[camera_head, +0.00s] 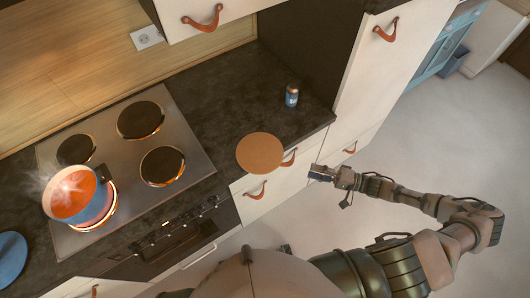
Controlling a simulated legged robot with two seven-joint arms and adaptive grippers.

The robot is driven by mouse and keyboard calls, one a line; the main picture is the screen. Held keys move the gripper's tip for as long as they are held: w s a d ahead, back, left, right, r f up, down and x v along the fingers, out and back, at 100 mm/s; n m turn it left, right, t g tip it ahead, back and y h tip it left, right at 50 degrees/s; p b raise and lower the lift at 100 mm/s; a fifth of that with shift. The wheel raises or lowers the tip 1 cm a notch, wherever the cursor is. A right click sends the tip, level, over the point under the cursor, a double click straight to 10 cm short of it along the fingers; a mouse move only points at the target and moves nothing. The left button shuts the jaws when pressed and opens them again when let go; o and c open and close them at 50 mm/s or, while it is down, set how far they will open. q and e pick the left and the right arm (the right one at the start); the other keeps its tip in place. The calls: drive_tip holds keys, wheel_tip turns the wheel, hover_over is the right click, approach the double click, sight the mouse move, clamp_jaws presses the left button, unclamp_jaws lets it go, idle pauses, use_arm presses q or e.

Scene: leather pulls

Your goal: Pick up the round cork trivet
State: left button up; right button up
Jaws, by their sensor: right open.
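The round cork trivet (259,153) is a flat tan-brown disc on the dark countertop, right of the stove. Its front part reaches the counter's front edge, above a drawer with a leather pull. My right gripper (316,173) is open and empty, to the right of the trivet and apart from it, out in front of the cabinet fronts. My left gripper does not show.
A steaming blue pot (79,196) with orange-red contents stands on a glowing burner of the stove (127,150). A small blue can (292,96) stands on the counter behind the trivet. A tall white cabinet (377,75) rises at the counter's right end.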

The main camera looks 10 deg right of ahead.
approach(276, 162)
drive_tip(key=w+a+f, duration=0.1)
drive_tip(key=w+a, duration=0.2)
drive_tip(key=a, duration=0.2)
drive_tip(key=p+x, duration=0.1)
drive_tip(key=x, duration=0.2)
drive_tip(key=shift+w+d, duration=0.15)
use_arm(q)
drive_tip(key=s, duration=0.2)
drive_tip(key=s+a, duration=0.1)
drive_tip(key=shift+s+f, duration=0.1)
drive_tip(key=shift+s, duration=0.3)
use_arm(e)
drive_tip(key=shift+w+f, duration=0.15)
drive_tip(key=shift+w, duration=0.15)
drive_tip(key=shift+a, duration=0.35)
drive_tip(key=shift+c, duration=1.2)
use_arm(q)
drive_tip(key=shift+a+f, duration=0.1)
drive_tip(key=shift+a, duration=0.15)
use_arm(e)
drive_tip(key=shift+a, duration=0.2)
clamp_jaws()
